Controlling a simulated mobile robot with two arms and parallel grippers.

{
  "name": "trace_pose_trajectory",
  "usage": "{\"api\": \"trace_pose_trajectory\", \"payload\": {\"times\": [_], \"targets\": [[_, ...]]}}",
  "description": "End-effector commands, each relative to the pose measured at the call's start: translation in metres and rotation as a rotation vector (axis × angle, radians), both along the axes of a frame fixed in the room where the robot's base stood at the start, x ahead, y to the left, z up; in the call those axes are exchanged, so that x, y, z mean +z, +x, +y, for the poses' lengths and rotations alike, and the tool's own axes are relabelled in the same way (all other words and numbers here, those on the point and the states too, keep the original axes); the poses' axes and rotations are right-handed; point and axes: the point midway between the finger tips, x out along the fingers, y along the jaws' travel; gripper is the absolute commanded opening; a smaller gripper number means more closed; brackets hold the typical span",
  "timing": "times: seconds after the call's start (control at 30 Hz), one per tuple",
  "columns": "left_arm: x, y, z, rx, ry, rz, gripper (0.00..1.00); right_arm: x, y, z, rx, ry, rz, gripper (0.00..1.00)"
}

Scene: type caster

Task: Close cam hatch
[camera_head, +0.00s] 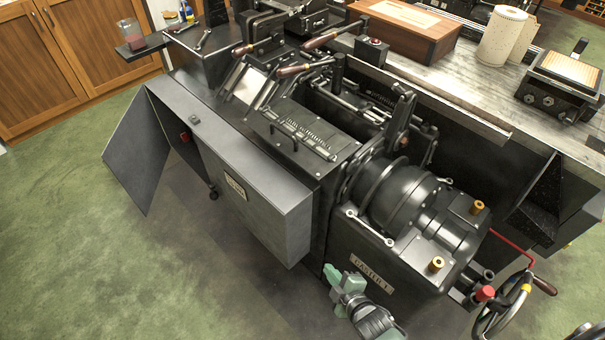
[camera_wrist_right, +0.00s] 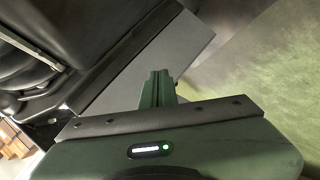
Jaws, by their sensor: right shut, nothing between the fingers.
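A grey metal panel (camera_head: 137,155) stands swung out at the left side of the black type caster; it looks like the open cam hatch. Beside it a dark recess shows a red knob (camera_head: 185,137). My right gripper (camera_head: 332,276) is low in front of the machine, left of the "CASTER 1" plate, well to the right of the panel. Its green fingers are together and empty; they also show in the right wrist view (camera_wrist_right: 158,84), in front of a grey metal surface (camera_wrist_right: 150,58). I cannot tell whether they touch it. My left gripper is out of view.
A grey box-like cover (camera_head: 262,205) with a small plate juts out between my right gripper and the open panel. A handwheel (camera_head: 503,308) stands at the lower right. The green floor (camera_head: 60,240) at the left is clear.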

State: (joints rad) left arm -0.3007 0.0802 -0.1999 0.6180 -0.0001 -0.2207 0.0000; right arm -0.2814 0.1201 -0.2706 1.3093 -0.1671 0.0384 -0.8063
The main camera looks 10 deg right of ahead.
Motion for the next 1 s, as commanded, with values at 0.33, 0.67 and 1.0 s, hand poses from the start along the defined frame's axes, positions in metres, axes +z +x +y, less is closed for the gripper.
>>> {"api": "trace_pose_trajectory", "payload": {"times": [0.33, 0.67, 1.0], "targets": [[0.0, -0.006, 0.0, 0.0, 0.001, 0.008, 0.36, 0.214, 0.069, 0.054, 0.242, -0.33, -0.635, 0.0], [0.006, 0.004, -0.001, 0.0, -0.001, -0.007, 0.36, 0.227, 0.11, 0.072, 0.247, -0.35, -0.669, 0.0], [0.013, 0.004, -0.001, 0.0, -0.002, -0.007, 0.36, 0.226, 0.171, 0.083, 0.249, -0.355, -0.663, 0.0]]}}
